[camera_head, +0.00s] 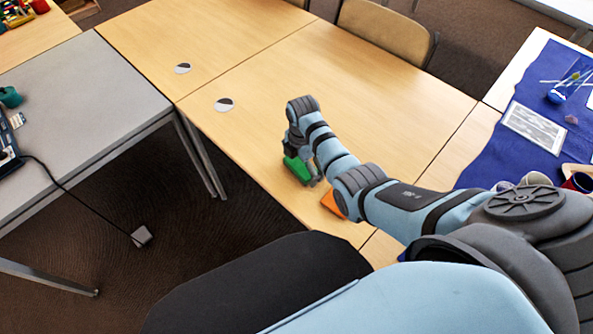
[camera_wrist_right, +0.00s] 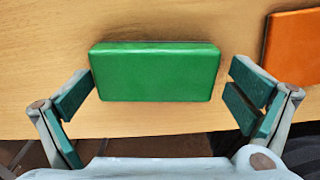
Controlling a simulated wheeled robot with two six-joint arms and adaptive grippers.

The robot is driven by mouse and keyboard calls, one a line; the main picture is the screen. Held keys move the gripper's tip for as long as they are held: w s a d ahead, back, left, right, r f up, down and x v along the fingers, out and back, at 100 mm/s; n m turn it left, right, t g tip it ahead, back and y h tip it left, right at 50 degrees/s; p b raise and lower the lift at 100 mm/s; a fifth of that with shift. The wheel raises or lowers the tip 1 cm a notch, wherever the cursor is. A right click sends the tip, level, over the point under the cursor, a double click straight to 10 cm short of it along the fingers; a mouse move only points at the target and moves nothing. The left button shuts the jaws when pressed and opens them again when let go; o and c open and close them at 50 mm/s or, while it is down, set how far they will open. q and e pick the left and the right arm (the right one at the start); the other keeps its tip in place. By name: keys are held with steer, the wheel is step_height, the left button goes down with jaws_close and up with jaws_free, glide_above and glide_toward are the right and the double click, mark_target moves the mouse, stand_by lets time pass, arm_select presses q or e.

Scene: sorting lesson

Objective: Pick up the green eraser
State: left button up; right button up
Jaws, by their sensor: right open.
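The green eraser (camera_head: 297,169) is a small block on the wooden table, near its front edge. In the right wrist view the green eraser (camera_wrist_right: 156,71) lies flat, its long side across the picture. My right gripper (camera_head: 304,172) is over it in the head view. In the wrist view the right gripper (camera_wrist_right: 160,97) is open, with one finger pad at each end of the eraser. The left pad is close to or at the eraser's left end; a small gap shows at the right end. My left gripper is not in view.
An orange block (camera_head: 333,203) lies close by; it also shows in the wrist view (camera_wrist_right: 293,45). The wooden table (camera_head: 350,90) is mostly clear behind the eraser. A blue cloth (camera_head: 490,160) with several items lies at the right. A grey table (camera_head: 75,95) stands left.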

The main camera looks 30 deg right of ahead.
steer(key=shift+d, duration=0.1)
steer(key=c, duration=0.9)
steer(key=shift+c, duration=0.2)
steer(key=shift+r+p, duration=0.3)
steer(key=shift+r, duration=0.3)
step_height(320, 180, up, 15)
steer(key=p, duration=0.5)
step_height(320, 180, up, 4)
steer(key=p, duration=0.3)
glide_above(301, 165)
steer(key=shift+f, duration=0.1)
